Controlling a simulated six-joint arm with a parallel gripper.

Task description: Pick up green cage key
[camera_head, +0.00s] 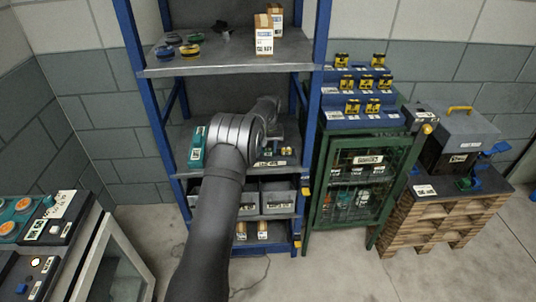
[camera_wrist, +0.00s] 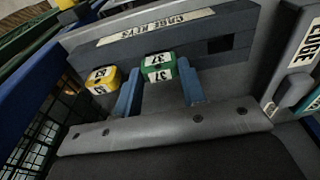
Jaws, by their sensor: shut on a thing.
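The green cage key (camera_wrist: 158,67), a green block with white labels reading 37, sits between the two blue fingers of my gripper (camera_wrist: 160,88) in the wrist view. My gripper is shut on it. The key is right by the front of the grey key rack (camera_wrist: 190,42), which has a "CAGE KEYS" label; I cannot tell whether it still touches the rack. A yellow key (camera_wrist: 102,79) is to the left of the fingers. In the head view my arm reaches into the middle shelf, where the rack's label (camera_head: 270,163) shows; the green key is not clear there.
A dark square opening (camera_wrist: 220,44) shows in the rack. A teal labelled item (camera_head: 197,147) stands at the shelf's left. Blue shelf posts (camera_head: 315,75) flank the arm. Grey bins (camera_head: 278,197) are below. A green mesh cage (camera_head: 365,180) stands to the right.

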